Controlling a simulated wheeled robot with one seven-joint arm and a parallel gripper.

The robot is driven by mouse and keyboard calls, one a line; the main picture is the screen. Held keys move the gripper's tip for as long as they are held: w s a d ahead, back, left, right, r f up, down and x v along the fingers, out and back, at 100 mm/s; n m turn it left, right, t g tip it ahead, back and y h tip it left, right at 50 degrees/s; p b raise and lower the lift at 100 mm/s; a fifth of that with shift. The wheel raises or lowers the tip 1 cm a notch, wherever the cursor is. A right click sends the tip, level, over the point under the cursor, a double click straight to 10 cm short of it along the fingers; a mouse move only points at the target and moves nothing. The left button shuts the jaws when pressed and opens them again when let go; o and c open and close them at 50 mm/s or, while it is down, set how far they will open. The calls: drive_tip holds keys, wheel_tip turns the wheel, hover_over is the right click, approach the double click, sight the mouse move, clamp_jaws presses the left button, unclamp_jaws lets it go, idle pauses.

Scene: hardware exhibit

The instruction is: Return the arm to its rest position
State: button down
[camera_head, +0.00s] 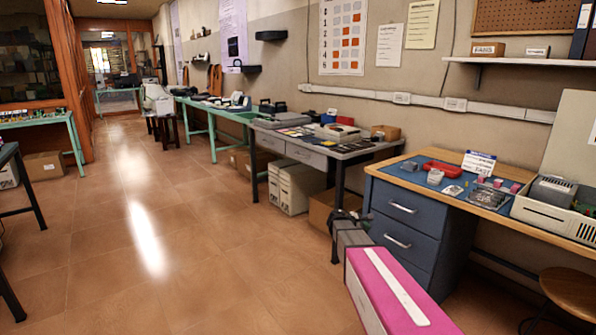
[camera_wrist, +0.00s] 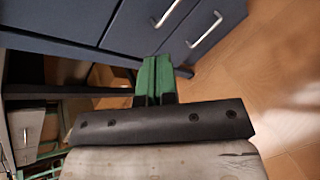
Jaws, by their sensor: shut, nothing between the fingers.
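My gripper (camera_wrist: 155,75) shows in the wrist view with its two green fingers pressed together and nothing between them. A dark bar with bolts sits behind the fingers. The fingers point toward the blue drawer cabinet (camera_wrist: 115,22), and I see no clear contact. In the head view, my pink and grey arm reaches forward from the bottom edge, low in front of the same blue cabinet (camera_head: 398,232).
A stool (camera_head: 570,290) stands at right. Cartons lie under the grey table (camera_head: 318,152). The tiled floor (camera_head: 150,240) at left is open.

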drive_tip(key=s+a+f+m+g+y, duration=0.2)
drive_tip(key=s+a+m+y, duration=0.2)
drive_tip(key=s, duration=0.6)
drive_tip(key=s+a+f+m+g+y, duration=0.1)
drive_tip(key=s+a+f+m+y, duration=0.1)
drive_tip(key=s+m, duration=0.4)
drive_tip(key=s+a+f+m+g+y, duration=0.2)
drive_tip(key=s+a+m+y, duration=0.3)
drive_tip(key=s, duration=0.9)
drive_tip(key=shift+a+m+g+y, duration=0.3)
drive_tip(key=shift+a+m, duration=0.2)
drive_tip(key=shift+a, duration=0.2)
drive_tip(key=shift+f, duration=0.1)
